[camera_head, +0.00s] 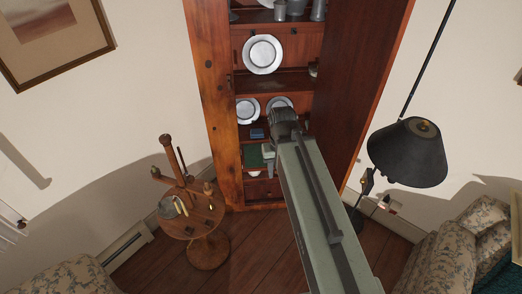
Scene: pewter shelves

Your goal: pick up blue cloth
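A small blue thing (257,133), possibly the blue cloth, lies on a shelf of the wooden cupboard (219,100), below two pewter plates. It is too small to tell whether it is cloth. My arm reaches up from the bottom right toward the cupboard. My gripper (286,117) is the dark end of the arm, just right of the blue thing in the picture. Its fingers are not clear, so I cannot tell if it is open or shut. The arm hides part of the lower shelves.
Pewter plates (262,54) stand on the shelves. A green thing (252,156) is on a lower shelf. A round wooden table (205,215) stands left, a black lamp (408,152) right, and a floral sofa (440,262) at lower right.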

